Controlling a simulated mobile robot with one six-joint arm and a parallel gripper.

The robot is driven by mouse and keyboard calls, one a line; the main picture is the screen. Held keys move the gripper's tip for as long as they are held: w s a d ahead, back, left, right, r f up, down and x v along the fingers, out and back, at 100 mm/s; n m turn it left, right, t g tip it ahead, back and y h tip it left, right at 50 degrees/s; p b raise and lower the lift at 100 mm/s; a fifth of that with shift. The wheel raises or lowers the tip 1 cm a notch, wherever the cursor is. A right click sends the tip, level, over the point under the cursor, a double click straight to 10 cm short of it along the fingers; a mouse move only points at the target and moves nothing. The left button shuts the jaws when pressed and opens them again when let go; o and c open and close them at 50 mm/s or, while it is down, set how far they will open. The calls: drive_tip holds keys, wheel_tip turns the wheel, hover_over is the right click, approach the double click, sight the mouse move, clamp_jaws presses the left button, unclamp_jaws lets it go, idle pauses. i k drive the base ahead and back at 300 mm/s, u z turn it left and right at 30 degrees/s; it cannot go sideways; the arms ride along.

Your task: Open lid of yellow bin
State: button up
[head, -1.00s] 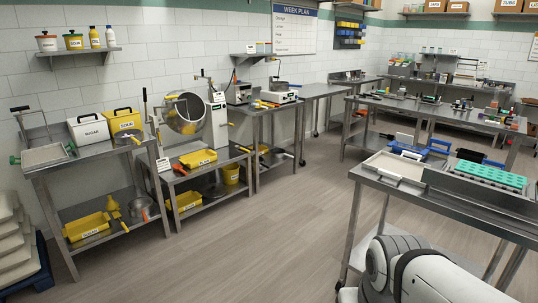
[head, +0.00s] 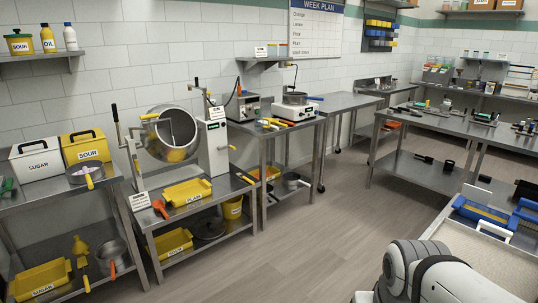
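A yellow bin (head: 85,146) labelled SOUR stands on the left steel table. Its yellow lid, with a dark handle on top, looks closed. A white bin (head: 37,163) labelled SUGAR stands close to its left, also with a dark handle. My gripper is not in view. Only a white and grey part of my arm shows at the lower right, far from the bins.
A tilted drum machine (head: 170,133) and a yellow PLAIN tray (head: 187,192) stand on the table to the right of the bins. Lower shelves hold yellow trays. A table edge is close on the right. The floor (head: 290,240) between is clear.

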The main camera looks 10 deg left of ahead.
sight(82, 136)
drive_tip(key=u, duration=0.65)
drive_tip(key=i, duration=1.45)
drive_tip(key=u, duration=0.85)
drive_tip(key=k, duration=0.8)
drive_tip(key=u, duration=0.15)
drive_tip(key=i, duration=0.85)
drive_tip(key=z, duration=0.1)
